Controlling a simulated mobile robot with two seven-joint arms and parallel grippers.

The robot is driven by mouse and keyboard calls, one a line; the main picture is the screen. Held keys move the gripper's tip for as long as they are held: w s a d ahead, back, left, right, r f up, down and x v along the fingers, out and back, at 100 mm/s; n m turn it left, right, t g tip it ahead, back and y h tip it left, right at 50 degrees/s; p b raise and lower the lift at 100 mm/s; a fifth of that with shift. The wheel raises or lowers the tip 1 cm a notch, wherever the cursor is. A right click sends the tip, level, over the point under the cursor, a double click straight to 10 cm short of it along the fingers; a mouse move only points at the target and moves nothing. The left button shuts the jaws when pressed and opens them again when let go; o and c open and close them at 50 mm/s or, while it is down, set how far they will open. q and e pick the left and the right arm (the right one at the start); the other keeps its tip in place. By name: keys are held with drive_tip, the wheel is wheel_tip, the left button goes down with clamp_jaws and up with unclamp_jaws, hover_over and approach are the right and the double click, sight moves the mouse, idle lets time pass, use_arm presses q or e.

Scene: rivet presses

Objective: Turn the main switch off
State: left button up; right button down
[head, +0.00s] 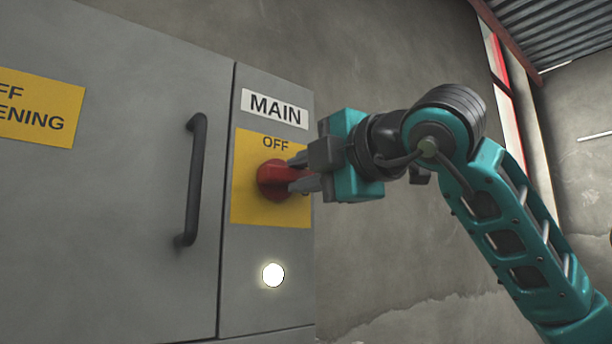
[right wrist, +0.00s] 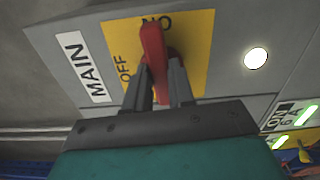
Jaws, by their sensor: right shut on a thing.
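The main switch is a red knob (head: 273,180) on a yellow plate (head: 240,206), under a white MAIN label (head: 275,109) on the grey cabinet. The plate reads OFF above the knob in the head view. My right gripper (head: 297,178) is shut on the knob, coming from the right. In the right wrist view, the red handle (right wrist: 153,50) stands between the two fingers (right wrist: 160,85). Its far end lies beside the ON marking, and OFF is to its left. The fingers hide part of the knob. My left gripper is not in view.
A round white lamp (head: 273,275) glows below the plate. A dark door handle (head: 194,180) sticks out left of the switch, and a yellow notice (head: 40,110) is farther left. The space right of the cabinet, before the concrete wall (head: 400,270), holds my arm.

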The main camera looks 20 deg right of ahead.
drive_tip(key=n+b, duration=0.1)
drive_tip(key=n, duration=0.2)
drive_tip(key=shift+a, duration=0.1)
drive_tip(key=n, duration=0.1)
drive_tip(key=n+b, duration=0.1)
drive_tip(key=n, duration=0.2)
drive_tip(key=shift+a+r+n, duration=0.1)
drive_tip(key=shift+r+n, duration=0.2)
drive_tip(key=shift+n, duration=0.1)
drive_tip(key=n, duration=0.5)
drive_tip(key=shift+s+a+r+b, duration=0.15)
drive_tip(key=shift+a+b, duration=0.05)
drive_tip(key=shift+b, duration=0.15)
drive_tip(key=n, duration=0.4)
drive_tip(key=shift+a, duration=0.2)
drive_tip(key=shift+n, duration=0.3)
drive_tip(key=c, duration=1)
unclamp_jaws()
drive_tip(key=shift+s+r, duration=0.1)
drive_tip(key=shift+o, duration=0.2)
